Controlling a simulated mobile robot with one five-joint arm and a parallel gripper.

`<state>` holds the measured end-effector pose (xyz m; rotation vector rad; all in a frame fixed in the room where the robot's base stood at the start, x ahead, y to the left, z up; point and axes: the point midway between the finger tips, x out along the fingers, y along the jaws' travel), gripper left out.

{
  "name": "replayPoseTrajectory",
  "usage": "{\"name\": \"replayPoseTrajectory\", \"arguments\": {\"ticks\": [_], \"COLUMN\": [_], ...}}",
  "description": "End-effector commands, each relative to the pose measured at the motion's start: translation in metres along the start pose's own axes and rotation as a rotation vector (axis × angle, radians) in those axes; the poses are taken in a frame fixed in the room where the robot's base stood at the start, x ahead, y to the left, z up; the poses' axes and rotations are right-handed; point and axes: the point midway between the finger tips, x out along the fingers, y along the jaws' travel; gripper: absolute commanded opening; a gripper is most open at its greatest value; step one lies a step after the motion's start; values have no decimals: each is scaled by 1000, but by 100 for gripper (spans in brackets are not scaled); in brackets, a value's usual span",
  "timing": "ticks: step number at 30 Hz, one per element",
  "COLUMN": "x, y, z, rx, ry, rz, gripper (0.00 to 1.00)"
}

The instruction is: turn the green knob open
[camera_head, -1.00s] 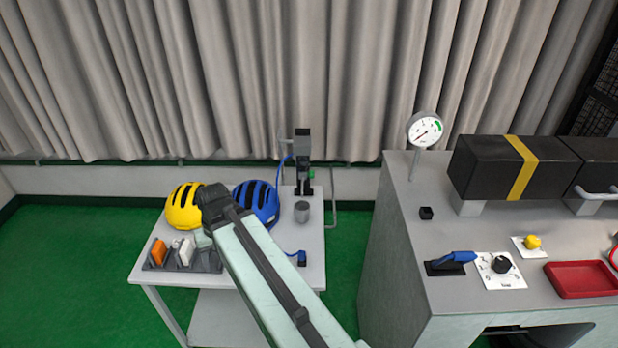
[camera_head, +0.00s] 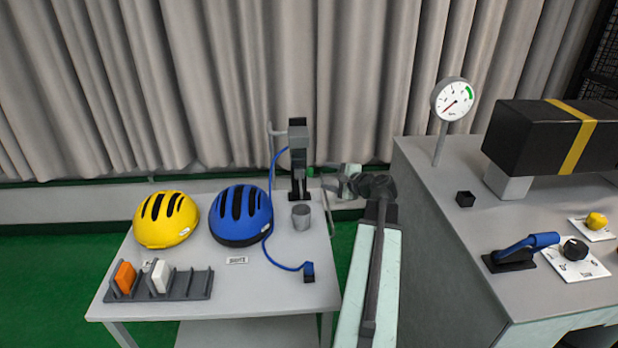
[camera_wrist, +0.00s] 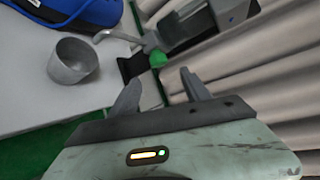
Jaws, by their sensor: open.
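The green knob (camera_wrist: 158,58) sits on the side of a dark grey upright device (camera_head: 298,155) at the back right of the small white table. In the head view the knob (camera_head: 310,172) is small and close to my gripper (camera_head: 338,178). In the wrist view my gripper (camera_wrist: 161,80) is open, with its two fingertips apart and nothing between them. The knob appears just beyond the fingertips, and a gap seems to separate them. Which way the knob is turned is too small to tell.
A metal cup (camera_wrist: 72,61) stands in front of the device. A blue helmet (camera_head: 241,214), a yellow helmet (camera_head: 166,219) and a grey rack (camera_head: 190,286) share the table. A blue cable (camera_head: 268,235) runs from the device. A grey bench (camera_head: 450,225) with a gauge (camera_head: 453,99) stands right.

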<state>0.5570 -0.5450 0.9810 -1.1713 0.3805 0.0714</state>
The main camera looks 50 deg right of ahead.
Motion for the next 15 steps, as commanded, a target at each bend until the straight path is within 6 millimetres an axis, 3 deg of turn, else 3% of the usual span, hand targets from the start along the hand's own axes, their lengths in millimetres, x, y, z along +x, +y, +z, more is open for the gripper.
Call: {"name": "replayPoseTrajectory", "arguments": {"ticks": [9,15], "x": [60,80], "y": [4,3], "z": [6,10], "rx": [-7,-8], "ry": [-12,-13], "rz": [6,7], "gripper": [56,56]}}
